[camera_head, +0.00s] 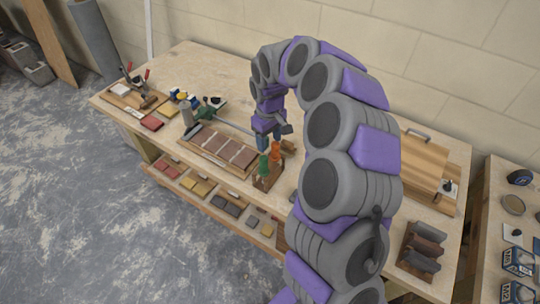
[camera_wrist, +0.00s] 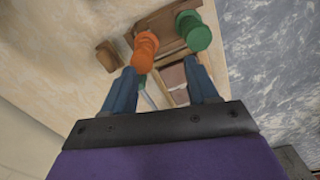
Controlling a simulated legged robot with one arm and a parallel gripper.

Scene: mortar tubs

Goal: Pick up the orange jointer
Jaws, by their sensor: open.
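The orange jointer (camera_wrist: 144,54) stands with its handle up in a wooden holder (camera_wrist: 160,18) on the workbench. Its handle also shows in the head view (camera_head: 275,151), just below my gripper (camera_head: 268,138). In the wrist view my gripper (camera_wrist: 165,85) is open, with its two blue fingers apart. The orange handle lies between the fingertips, nearer the left finger; I cannot tell whether they touch. A green-handled tool (camera_wrist: 194,31) stands beside it in the same holder, beyond the right finger. It also shows in the head view (camera_head: 263,166). The jointer's lower end is hidden.
A tray of brown bricks (camera_head: 190,152) lies left of the holder. A small wooden block (camera_wrist: 108,56) lies close to the jointer. A wooden board with a handle (camera_head: 412,165) and a rack of dark rolls (camera_head: 405,262) are at the right. The wall (camera_head: 430,60) stands behind the bench.

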